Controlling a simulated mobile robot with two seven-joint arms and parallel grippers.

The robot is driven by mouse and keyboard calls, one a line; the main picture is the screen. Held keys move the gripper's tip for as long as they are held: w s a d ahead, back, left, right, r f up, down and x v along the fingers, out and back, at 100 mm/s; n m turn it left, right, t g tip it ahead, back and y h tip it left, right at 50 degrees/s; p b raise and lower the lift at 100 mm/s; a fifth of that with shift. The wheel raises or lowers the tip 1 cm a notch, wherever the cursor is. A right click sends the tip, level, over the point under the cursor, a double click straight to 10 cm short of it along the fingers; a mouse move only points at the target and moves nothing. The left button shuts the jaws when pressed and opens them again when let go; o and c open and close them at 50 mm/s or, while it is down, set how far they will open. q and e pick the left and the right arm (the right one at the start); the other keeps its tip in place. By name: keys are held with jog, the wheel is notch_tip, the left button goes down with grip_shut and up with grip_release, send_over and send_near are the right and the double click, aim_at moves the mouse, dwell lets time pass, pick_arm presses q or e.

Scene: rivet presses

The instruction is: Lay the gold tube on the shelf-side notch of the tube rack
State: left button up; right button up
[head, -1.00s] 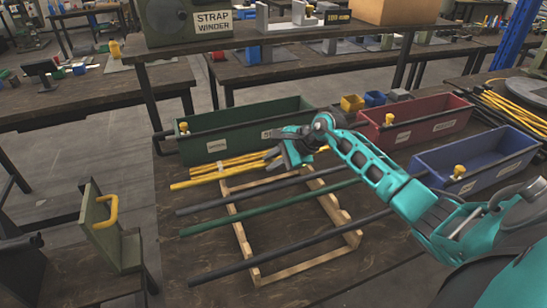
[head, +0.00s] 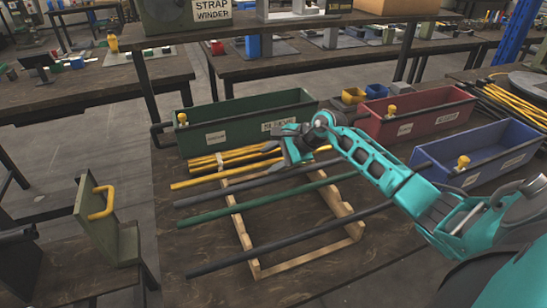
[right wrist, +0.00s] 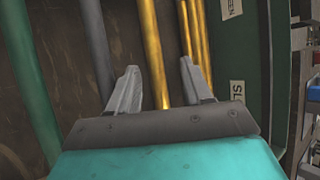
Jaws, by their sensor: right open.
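Several gold tubes lie side by side in front of the green bin. The nearest gold tube (head: 195,181) crosses the far, shelf-side end of the wooden tube rack (head: 243,237); I cannot tell whether it sits in the notch. A dark tube, a green tube (head: 222,217) and another dark tube lie across the rack in front of it. My right gripper (head: 275,150) is over the gold tubes near the bin. In the right wrist view its fingers are open, with one gold tube (right wrist: 151,45) running between them. My left gripper is out of view.
The green bin (head: 240,110) stands just behind the gold tubes. A red bin (head: 418,118) and a blue bin (head: 480,160) stand to the right. The shelf (head: 290,32) with the strap winder (head: 180,20) crosses above the back of the bench.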

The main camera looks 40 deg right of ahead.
jog(key=v, duration=1.3)
jog(key=shift+a, duration=0.1)
dwell(0.7)
